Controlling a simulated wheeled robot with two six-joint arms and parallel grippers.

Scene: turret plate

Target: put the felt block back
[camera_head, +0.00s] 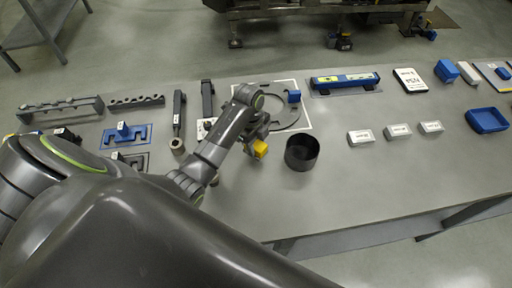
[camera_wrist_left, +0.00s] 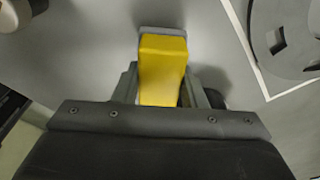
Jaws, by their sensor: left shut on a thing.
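A yellow block with a grey layer at its far end, which I take for the felt block (camera_wrist_left: 162,70), is between the fingers of my left gripper (camera_wrist_left: 160,88). In the head view the yellow block (camera_head: 261,149) hangs at the end of my left arm, and my left gripper (camera_head: 256,142) is shut on it. It appears held above the table, left of a black round cup (camera_head: 302,153). My right gripper is in neither view.
Long-handled tools (camera_head: 177,112) lie to the left. Several white boxes (camera_head: 361,137) and a blue tray (camera_head: 487,120) are to the right. The front middle table is clear.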

